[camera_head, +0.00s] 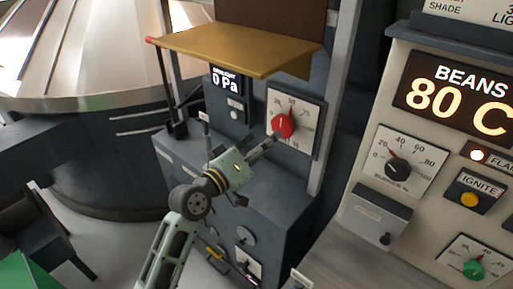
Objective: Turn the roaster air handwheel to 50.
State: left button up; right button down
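A red round knob (283,126), which seems to be the handwheel, sits on a white dial plate (308,128) marked 25, 50 and 75. Its red pointer tip appears to point up near the 50 mark. The label under it is partly hidden by my gripper. My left gripper (272,141) reaches up from the lower left, with its dark fingers at the knob's lower left edge. I cannot tell whether the fingers touch the knob or grip it. My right gripper is not in view.
A brass-coloured shelf (240,48) juts out above. On the right, a panel holds a black knob (398,168), a green knob (473,269), an orange ignite button (469,199) and a BEANS 80 C display (457,98).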

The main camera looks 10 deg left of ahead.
pick_arm(q)
jog(key=shift+v, duration=1.35)
